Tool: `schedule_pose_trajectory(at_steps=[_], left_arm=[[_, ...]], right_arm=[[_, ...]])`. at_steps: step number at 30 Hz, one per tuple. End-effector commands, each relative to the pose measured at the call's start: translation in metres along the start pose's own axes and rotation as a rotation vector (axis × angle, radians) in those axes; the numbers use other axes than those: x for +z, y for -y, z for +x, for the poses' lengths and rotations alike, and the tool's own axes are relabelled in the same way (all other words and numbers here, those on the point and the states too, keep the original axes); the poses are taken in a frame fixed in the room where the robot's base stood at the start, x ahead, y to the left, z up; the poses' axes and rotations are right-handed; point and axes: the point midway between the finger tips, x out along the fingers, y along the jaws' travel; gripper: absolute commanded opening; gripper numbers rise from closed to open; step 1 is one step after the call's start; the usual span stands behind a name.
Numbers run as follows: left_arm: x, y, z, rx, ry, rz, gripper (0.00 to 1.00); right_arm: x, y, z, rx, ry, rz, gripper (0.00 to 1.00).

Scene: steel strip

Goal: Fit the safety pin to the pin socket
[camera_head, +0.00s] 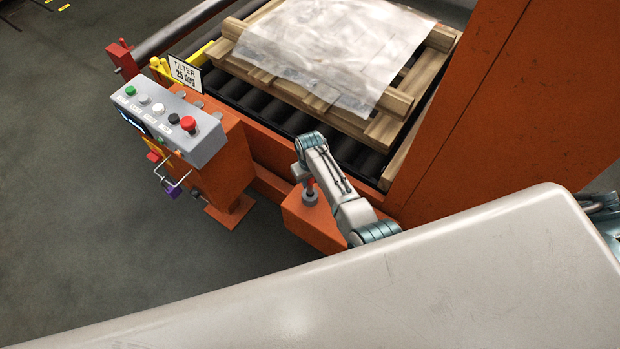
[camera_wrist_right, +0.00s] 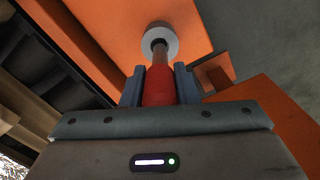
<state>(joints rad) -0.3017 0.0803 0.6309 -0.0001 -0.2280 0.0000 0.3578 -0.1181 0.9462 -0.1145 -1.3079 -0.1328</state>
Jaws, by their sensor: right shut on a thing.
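The safety pin has a red grip (camera_wrist_right: 159,86) and a metal shank (camera_wrist_right: 159,55). My right gripper (camera_wrist_right: 160,80) is shut on the red grip, with one finger on each side. The shank points at the pin socket, a grey ring (camera_wrist_right: 159,40) on an orange block. In the right wrist view the shank's tip meets the dark opening of the ring; how deep it sits I cannot tell. In the head view my right arm reaches over the orange block, and the socket (camera_head: 310,198) shows below the wrist with some red above it. My left gripper is not in view.
A grey control panel (camera_head: 168,125) with coloured buttons stands left of the block, with a padlock (camera_head: 172,190) on its front. A roller bed (camera_head: 290,120) carries a wooden pallet (camera_head: 385,130) under plastic film. An orange column (camera_head: 505,100) rises at the right.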

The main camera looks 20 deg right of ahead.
Motion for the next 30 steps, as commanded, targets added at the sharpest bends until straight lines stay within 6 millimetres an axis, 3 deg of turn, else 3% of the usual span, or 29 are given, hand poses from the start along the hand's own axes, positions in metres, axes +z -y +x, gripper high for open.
schedule_pose_trajectory(at_steps=[13,30], left_arm=[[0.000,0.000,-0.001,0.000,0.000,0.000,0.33],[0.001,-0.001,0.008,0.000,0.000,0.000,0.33]], right_arm=[[-0.001,0.000,0.000,0.000,-0.001,0.000,0.00],[-0.001,0.000,0.014,0.000,-0.001,0.000,0.00]])
